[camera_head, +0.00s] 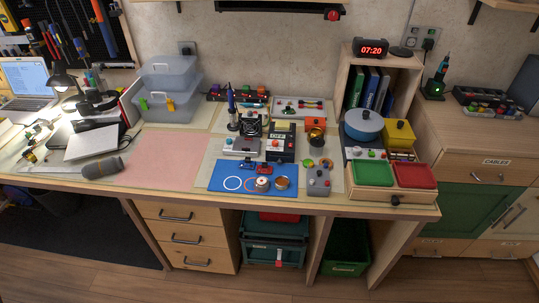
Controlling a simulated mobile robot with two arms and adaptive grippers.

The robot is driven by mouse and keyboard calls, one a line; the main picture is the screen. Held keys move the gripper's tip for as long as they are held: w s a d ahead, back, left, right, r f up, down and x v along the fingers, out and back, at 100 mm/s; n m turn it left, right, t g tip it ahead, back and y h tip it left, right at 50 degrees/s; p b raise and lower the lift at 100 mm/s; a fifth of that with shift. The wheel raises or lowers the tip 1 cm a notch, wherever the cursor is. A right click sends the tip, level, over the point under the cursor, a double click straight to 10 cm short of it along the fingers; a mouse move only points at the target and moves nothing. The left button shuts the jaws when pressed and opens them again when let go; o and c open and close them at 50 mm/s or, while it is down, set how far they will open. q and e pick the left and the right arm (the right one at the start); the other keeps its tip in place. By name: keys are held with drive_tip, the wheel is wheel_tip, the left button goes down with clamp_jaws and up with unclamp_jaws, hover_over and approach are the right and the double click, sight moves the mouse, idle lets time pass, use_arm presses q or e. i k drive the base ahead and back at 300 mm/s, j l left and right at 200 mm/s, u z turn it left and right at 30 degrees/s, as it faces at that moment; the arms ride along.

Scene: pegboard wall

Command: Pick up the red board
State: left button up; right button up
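Small red and dark board-like pieces (274,167) lie near the back edge of the blue mat (218,178) on the workbench; they are too small to tell apart clearly. A flat pale red sheet (168,160) lies on the bench left of the mat. A red tray (414,175) sits beside a green tray (371,173) in a wooden holder at the right end. I cannot tell for sure which red thing is the board. Neither of my grippers shows in this view.
A soldering iron (231,108), a meter (281,141) and a grey control box (319,181) crowd the area around the mat. Clear plastic bins (168,105) stand at the back left. A blue pot (366,126) stands at the right. The pale red sheet is bare.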

sight(264, 168)
drive_tip(key=i+j+z, duration=0.1)
drive_tip(key=i, duration=0.3)
drive_tip(key=i+j+z, duration=0.1)
drive_tip(key=i, duration=0.35)
drive_tip(key=i+j+z, duration=0.15)
drive_tip(key=i, duration=0.25)
